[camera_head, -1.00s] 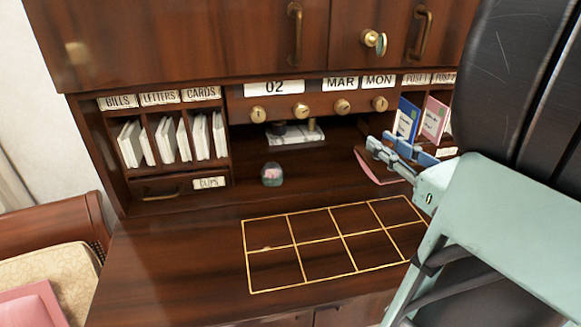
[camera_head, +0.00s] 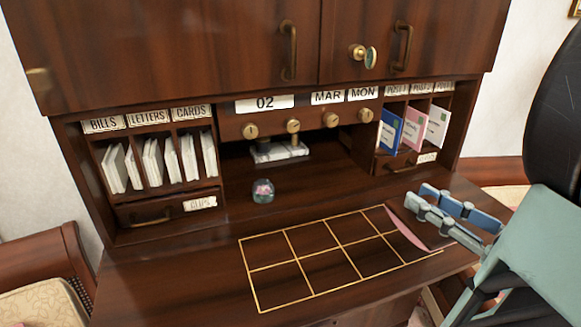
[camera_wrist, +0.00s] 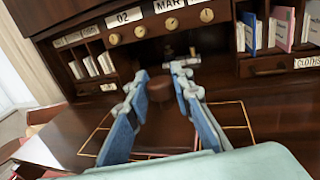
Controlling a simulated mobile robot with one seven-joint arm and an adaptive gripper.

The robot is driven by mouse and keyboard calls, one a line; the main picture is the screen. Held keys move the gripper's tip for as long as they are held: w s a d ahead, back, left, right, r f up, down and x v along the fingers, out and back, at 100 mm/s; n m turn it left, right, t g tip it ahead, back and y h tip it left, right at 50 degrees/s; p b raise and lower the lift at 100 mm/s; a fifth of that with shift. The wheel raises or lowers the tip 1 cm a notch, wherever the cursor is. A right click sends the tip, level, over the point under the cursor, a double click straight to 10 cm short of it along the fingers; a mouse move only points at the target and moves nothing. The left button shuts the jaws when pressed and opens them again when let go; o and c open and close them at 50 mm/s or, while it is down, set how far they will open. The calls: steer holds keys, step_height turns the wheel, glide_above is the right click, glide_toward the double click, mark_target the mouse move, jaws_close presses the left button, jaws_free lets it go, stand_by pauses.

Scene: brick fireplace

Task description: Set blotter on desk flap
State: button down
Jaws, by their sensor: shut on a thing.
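The blotter (camera_head: 407,231) has a dark top and a curved pink underside. In the head view it hangs below my gripper (camera_head: 428,202), over the right end of the gold grid on the desk flap (camera_head: 180,275). In the wrist view the brown knob of the blotter (camera_wrist: 160,89) sits between my fingertips (camera_wrist: 161,74), which are shut on it. The blotter looks tilted, and I cannot tell whether its lower edge touches the flap. Part of the blotter is hidden behind my fingers.
A small glass globe (camera_head: 263,190) stands behind the grid. Pigeonholes with white envelopes (camera_head: 153,161) are at left; blue, pink and white cards (camera_head: 411,128) are at right. Brass knobs (camera_head: 293,126) line the back. The flap's left side and most of the grid are clear.

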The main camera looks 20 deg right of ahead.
steer(key=w+d+f+b, duration=0.1)
steer(key=w+f+b, duration=0.1)
steer(key=w, duration=0.1)
steer(key=w+d+f+b, duration=0.2)
steer(key=w+f, duration=0.1)
steer(key=w+d+f+b, duration=0.2)
steer(key=w+f+b, duration=0.1)
steer(key=shift+w, duration=0.1)
steer(key=f+b, duration=0.3)
steer(key=shift+w+d+f, duration=0.1)
steer(key=shift+w+f, duration=0.25)
steer(key=shift+f, duration=0.05)
steer(key=shift+f+b, duration=0.2)
steer(key=shift+b, duration=0.1)
steer(key=c, duration=1.7)
jaws_free()
